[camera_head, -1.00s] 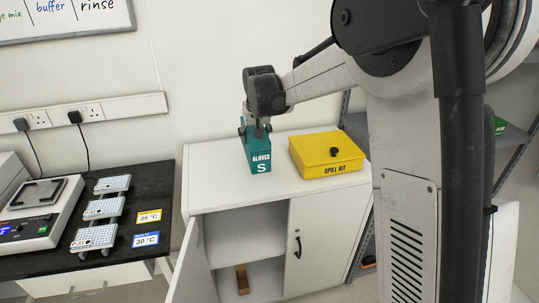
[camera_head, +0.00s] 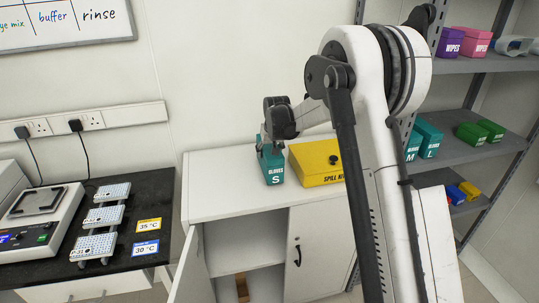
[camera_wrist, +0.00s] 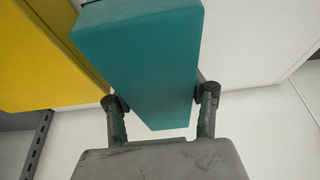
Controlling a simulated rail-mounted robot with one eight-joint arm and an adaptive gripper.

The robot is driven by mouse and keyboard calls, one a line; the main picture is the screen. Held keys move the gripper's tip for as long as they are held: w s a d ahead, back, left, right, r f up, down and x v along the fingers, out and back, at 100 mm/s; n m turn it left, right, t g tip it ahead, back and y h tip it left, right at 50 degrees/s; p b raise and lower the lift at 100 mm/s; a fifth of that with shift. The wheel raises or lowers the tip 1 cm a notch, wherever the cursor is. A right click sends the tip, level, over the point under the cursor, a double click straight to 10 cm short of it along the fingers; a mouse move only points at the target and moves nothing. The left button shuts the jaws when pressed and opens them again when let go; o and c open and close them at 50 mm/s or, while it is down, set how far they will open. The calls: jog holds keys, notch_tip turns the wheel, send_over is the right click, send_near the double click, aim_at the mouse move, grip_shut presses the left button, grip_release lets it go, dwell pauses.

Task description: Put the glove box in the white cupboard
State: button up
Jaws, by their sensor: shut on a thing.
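The teal glove box (camera_head: 272,168), marked GLOVES S, is at the top of the white cupboard (camera_head: 225,208), left of the yellow box. My gripper (camera_head: 266,143) is shut on it from above and behind. In the wrist view the glove box (camera_wrist: 145,60) sits between the two fingers of my gripper (camera_wrist: 162,112). I cannot tell whether its base touches the cupboard top. The cupboard's left door (camera_head: 190,265) stands open, showing a shelf inside; the right door (camera_head: 305,250) is shut. A small brown thing (camera_head: 242,288) is in the lower compartment.
The yellow spill kit (camera_head: 315,162) is close to the right of the glove box, partly behind my arm. A black-topped bench (camera_head: 150,210) with plates and a device stands at left. Grey shelving (camera_head: 470,150) at right holds several boxes. The cupboard's upper compartment looks empty.

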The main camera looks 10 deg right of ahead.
jog(key=shift+f, duration=0.6)
jog(key=shift+f, duration=0.1)
jog(key=o, duration=1.5)
jog(key=shift+o, duration=0.2)
